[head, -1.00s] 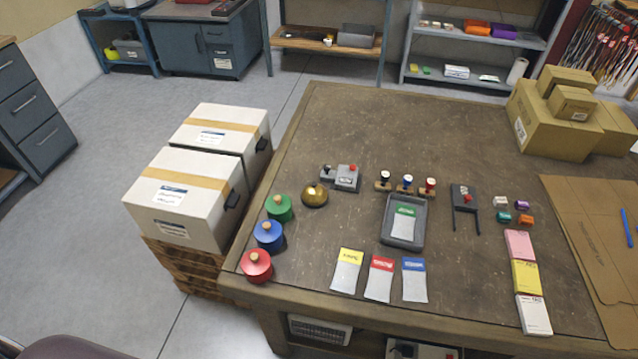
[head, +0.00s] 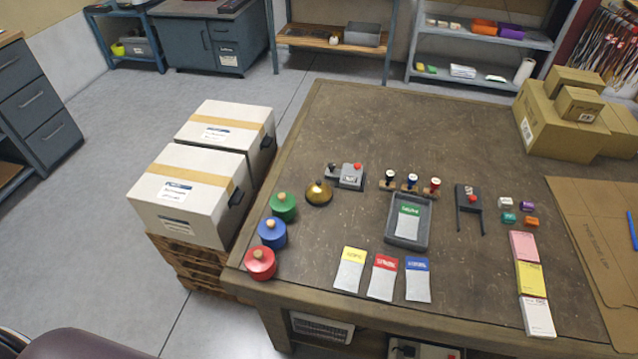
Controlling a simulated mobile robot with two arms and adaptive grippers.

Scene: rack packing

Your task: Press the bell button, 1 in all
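A brass dome bell (head: 318,192) with a small button on top stands on the brown worktable (head: 400,130), toward its left side. It is right of the green round pot (head: 283,206) and just in front of a grey device with a red button (head: 347,175). Nothing touches the bell's top. Neither of my grippers shows in the head view.
Blue (head: 272,232) and red (head: 260,263) pots line the table's left edge. A grey tray (head: 408,222), stamps (head: 412,182), sachets and notepads lie to the right. White boxes (head: 184,195) stand left of the table. The table's back middle is clear.

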